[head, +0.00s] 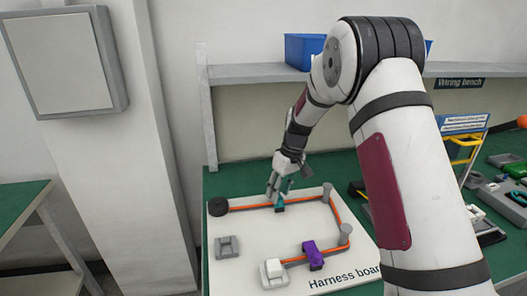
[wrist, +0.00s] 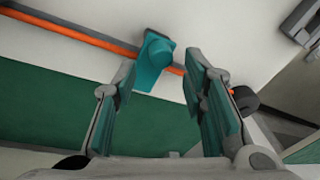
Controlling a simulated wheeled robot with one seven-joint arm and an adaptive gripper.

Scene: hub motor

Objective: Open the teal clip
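The teal clip (head: 279,207) sits on the far side of the white harness board, on the orange cable (head: 250,206). In the wrist view the teal clip (wrist: 152,62) shows beyond and between my fingertips, nearer the left finger, with the orange cable (wrist: 75,36) running past it. My gripper (head: 274,190) is just above the clip, pointing down. In the wrist view my gripper (wrist: 162,66) is open, its teal-padded fingers apart with nothing held between them. I cannot tell if a finger touches the clip, or whether its latch is open.
The harness board (head: 235,265) lies on a green bench. It holds a black round piece (head: 218,206), grey posts (head: 345,236), a purple clip (head: 312,256), a white connector (head: 274,268) and a grey holder (head: 227,247). A shelf (head: 255,73) with a blue bin (head: 303,50) is behind.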

